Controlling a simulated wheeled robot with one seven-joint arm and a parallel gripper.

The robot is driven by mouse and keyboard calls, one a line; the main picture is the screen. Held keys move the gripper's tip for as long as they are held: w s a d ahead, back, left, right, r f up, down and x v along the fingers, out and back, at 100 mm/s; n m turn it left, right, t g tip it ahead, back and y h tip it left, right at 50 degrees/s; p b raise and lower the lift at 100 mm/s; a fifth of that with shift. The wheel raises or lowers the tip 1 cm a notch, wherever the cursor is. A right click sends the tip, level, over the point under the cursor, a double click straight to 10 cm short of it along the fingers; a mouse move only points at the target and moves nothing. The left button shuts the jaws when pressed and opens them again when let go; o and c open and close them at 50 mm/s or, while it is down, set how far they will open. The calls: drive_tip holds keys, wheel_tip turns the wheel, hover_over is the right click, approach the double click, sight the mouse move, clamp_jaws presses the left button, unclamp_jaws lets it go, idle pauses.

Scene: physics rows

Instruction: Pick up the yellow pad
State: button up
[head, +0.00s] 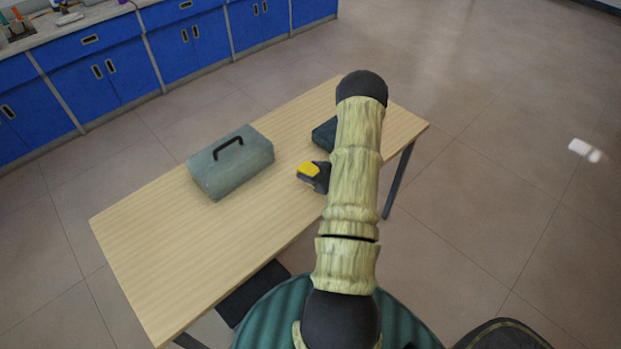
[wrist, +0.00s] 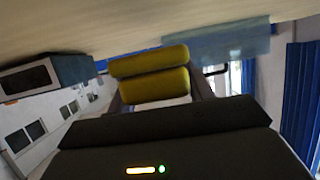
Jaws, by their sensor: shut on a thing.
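The yellow pad (head: 308,169) shows just left of my arm in the head view, over or on the wooden table (head: 190,240). My arm hides most of the gripper in the head view. I cannot tell whether the pad touches the tabletop.
A grey-green toolbox (head: 230,165) with a black handle stands left of the pad; it also shows in the wrist view (wrist: 215,45). The near left tabletop is clear. Blue cabinets (head: 100,75) line the back.

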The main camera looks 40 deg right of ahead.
sight(311, 170)
wheel_tip(311, 170, up, 6)
drive_tip(key=shift+r, duration=0.1)
idle(0.5)
drive_tip(key=o, duration=0.4)
drive_tip(key=c, duration=0.5)
drive_tip(key=shift+o, duration=0.2)
drive_tip(key=shift+a, duration=0.1)
